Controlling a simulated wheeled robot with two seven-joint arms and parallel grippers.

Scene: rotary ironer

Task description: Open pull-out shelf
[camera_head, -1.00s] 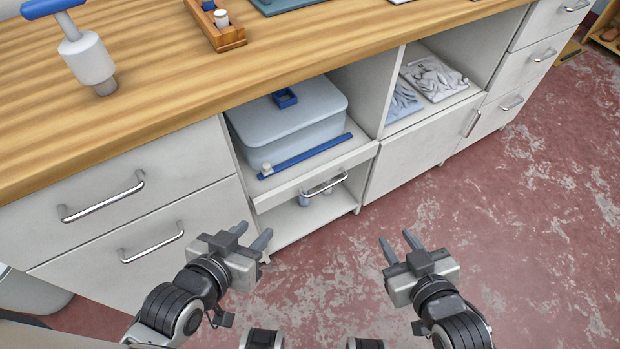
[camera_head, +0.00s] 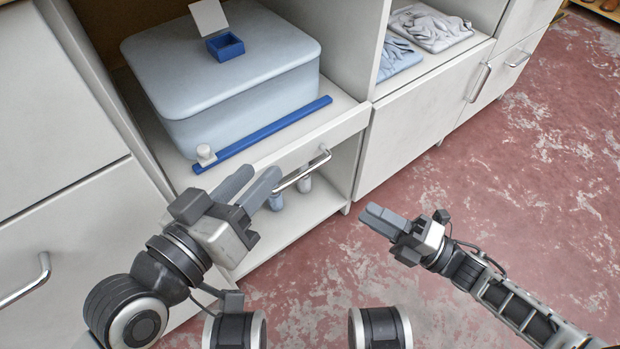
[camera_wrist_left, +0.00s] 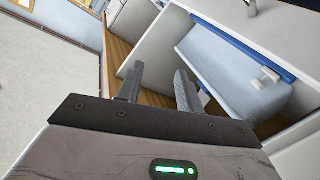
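The pull-out shelf (camera_head: 285,152) is a white board in an open cabinet bay, with a metal bar handle (camera_head: 302,170) on its front edge. It carries a grey-blue lidded bin (camera_head: 235,75) and a long blue bar (camera_head: 275,133). My left gripper (camera_head: 256,185) is in front of the shelf, its fingers parted and empty, just left of the handle; contact cannot be told. In the left wrist view its fingers (camera_wrist_left: 158,88) are apart, with the blue bar (camera_wrist_left: 235,45) beyond. My right gripper (camera_head: 375,216) is right of the shelf, over the floor; its finger gap is hard to see.
A small blue box (camera_head: 225,46) sits on the bin lid. A closed white door (camera_head: 415,130) is to the right and white drawers (camera_head: 60,240) to the left. The red floor (camera_head: 510,200) is clear.

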